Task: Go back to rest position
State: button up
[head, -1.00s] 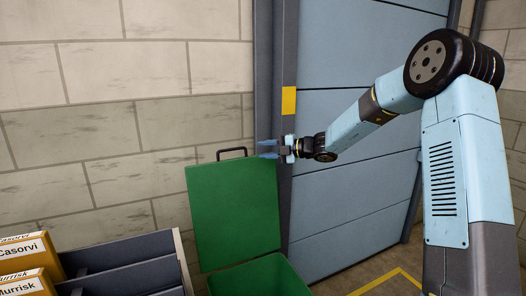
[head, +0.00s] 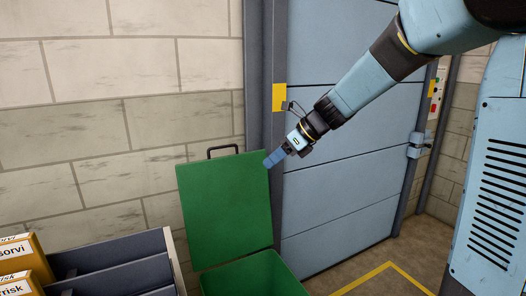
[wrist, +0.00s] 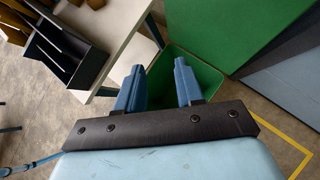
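My gripper (head: 275,158) is at the end of my light blue arm, in front of the upper right part of a green lid in the head view. In the wrist view my gripper (wrist: 157,85) shows two blue fingers set well apart with nothing between them. Below the fingers lies the open green bin (wrist: 198,75), and its raised green lid (wrist: 225,28) stands to the upper right. In the head view the lid (head: 222,215) has a dark handle on top and the bin (head: 255,278) is partly cut off.
A dark divided rack (head: 110,268) stands at lower left with orange and white boxes (head: 22,262). In the wrist view the rack (wrist: 75,50) sits on a pale table (wrist: 120,25). A blue panelled door (head: 345,150) is behind my arm. Yellow floor lines (head: 385,268) mark open floor.

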jog(key=s+d+n+t+h, duration=0.1)
jog(key=s+d+n+h, duration=0.3)
jog(key=s+d+n, duration=0.6)
jog(key=s+d+r+n+t+h, duration=0.1)
jog(key=s+d+n+h, duration=0.4)
jog(key=s+d+n, duration=0.5)
jog(key=s+n+t, duration=0.1)
jog(key=s+n, duration=0.1)
jog(key=s, duration=0.3)
jog(key=shift+s+r, duration=0.25)
